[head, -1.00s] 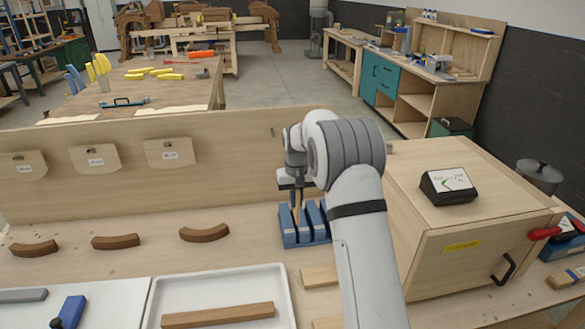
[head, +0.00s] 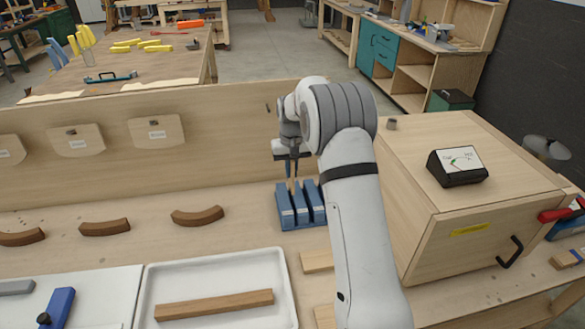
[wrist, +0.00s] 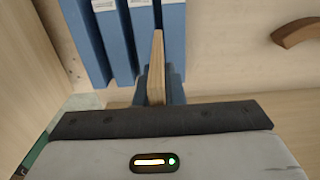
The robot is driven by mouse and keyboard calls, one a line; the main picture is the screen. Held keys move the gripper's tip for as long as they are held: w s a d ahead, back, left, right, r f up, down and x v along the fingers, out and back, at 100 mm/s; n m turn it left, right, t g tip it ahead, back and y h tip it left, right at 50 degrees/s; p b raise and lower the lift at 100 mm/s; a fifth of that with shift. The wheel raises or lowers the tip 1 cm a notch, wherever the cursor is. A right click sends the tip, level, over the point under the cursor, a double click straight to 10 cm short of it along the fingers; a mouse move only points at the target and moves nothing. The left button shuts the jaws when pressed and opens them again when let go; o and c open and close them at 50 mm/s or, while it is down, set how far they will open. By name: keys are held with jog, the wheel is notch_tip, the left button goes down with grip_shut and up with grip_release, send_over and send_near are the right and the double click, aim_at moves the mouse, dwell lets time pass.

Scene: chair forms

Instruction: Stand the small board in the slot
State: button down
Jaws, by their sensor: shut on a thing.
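My gripper (head: 291,168) is shut on the small board, a pale wooden piece, just above the blue slotted rack (head: 302,222). In the wrist view the board (wrist: 157,62) shows edge-on between the gripper's fingers (wrist: 156,92). The upright blue blocks of the rack (wrist: 118,40) lie beside and beyond it, and the board overlaps the block at the right end of the row. In the head view only a sliver of the board (head: 291,184) shows, at the rack's left side. I cannot tell whether its lower end is inside a slot.
A wooden cabinet (head: 408,232) with a black meter (head: 457,166) stands close on the right. A wooden back panel (head: 225,130) rises behind the rack. Curved brown pieces (head: 197,216) and a white tray (head: 275,262) with a wooden bar lie to the left and front.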

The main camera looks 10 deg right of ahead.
aim_at(291, 184)
jog(key=shift+f+b, duration=1.7)
jog(key=shift+f, duration=1.3)
jog(key=shift+f+b, duration=0.9)
jog(key=shift+f, duration=0.5)
jog(key=c, duration=1.5)
grip_release()
jog(key=shift+o, duration=0.2)
jog(key=shift+r, duration=0.1)
